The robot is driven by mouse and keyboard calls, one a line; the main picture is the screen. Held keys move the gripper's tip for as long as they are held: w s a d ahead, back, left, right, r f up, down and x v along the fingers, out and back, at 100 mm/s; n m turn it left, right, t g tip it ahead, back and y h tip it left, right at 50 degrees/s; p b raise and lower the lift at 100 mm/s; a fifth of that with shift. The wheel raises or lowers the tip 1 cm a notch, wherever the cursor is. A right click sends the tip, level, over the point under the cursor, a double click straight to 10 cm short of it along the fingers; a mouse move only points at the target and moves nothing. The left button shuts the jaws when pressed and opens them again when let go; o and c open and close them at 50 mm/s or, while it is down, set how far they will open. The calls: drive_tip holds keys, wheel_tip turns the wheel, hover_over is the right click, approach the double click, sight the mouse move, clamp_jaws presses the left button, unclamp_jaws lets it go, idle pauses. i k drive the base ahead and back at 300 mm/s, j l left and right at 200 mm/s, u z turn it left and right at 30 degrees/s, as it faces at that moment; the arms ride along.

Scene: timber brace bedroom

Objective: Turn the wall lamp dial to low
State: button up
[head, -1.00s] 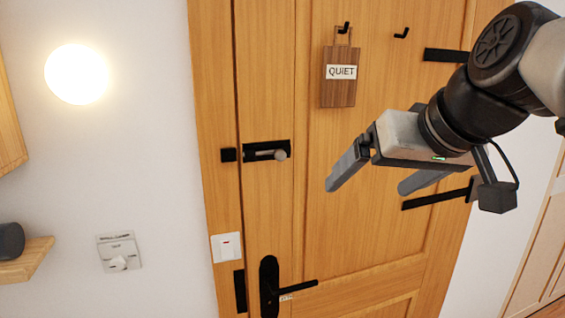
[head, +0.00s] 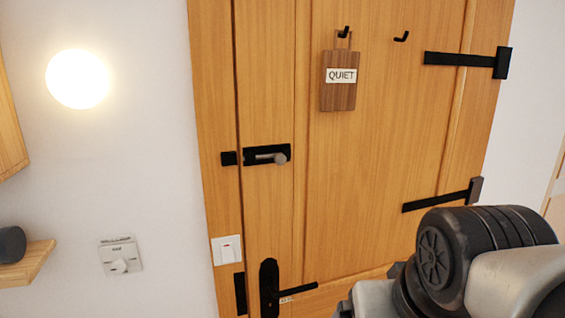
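The wall lamp (head: 77,79) is a round, brightly lit disc on the white wall at the upper left. The wall lamp dial (head: 119,267) is a pale knob on a light square plate (head: 135,257), low on the wall left of the door. The small lettering above the knob is too small to read. My gripper is out of the picture; only part of my arm shows at the lower right, well to the right of the dial.
The wooden door (head: 375,190) has a black lever handle (head: 290,290), a bolt (head: 267,155) and a hanging QUIET sign (head: 339,82). A white switch (head: 227,249) is right of the dial. A shelf (head: 30,264) with a dark speaker (head: 11,244) is left.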

sight(118, 266)
drive_tip(key=u, duration=1.5)
